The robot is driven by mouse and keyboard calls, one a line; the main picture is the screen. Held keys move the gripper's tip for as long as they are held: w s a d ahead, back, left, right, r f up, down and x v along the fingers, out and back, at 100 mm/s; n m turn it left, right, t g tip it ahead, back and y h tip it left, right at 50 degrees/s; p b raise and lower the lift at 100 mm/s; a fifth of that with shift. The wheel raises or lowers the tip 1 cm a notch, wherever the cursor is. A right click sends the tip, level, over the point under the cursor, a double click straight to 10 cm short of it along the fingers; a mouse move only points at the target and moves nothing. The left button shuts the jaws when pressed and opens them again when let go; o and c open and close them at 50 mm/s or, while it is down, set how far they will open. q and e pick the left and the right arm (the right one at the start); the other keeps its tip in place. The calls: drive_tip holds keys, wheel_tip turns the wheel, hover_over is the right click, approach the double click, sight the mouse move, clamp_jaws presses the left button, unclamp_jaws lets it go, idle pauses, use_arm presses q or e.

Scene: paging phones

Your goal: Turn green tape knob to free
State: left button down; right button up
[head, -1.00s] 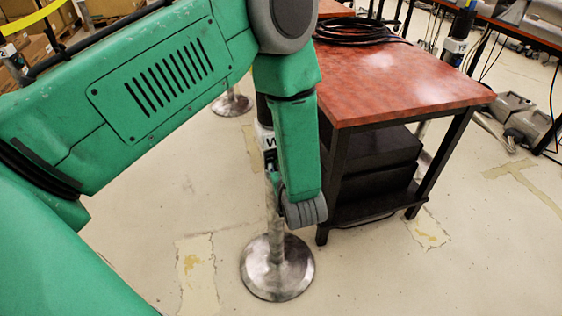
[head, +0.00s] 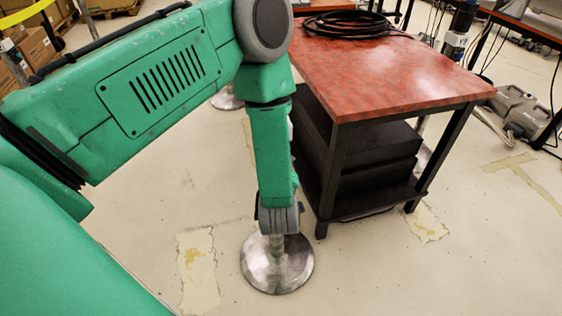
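No green tape knob can be made out. A tape post stands on a round metal base (head: 277,272); its upper part is now hidden behind my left arm. The arm comes in from the left, and its last visible link hangs down in front of the post, ending in a grey joint just above the base. I see no fingers of my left gripper; it appears hidden behind the arm. My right gripper is out of the picture.
A red-topped table (head: 400,75) with a black cable coil (head: 345,25) stands close to the right of the arm. Its dark shelf (head: 370,202) carries black boxes. A second post base (head: 228,100) and yellow tape (head: 25,14) are behind. The front floor is clear.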

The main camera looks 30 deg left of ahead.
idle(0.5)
use_arm(q)
drive_tip(key=c, duration=1.6)
unclamp_jaws()
drive_tip(key=shift+s, duration=0.1)
drive_tip(key=v, duration=1.2)
drive_tip(key=shift+f, duration=0.15)
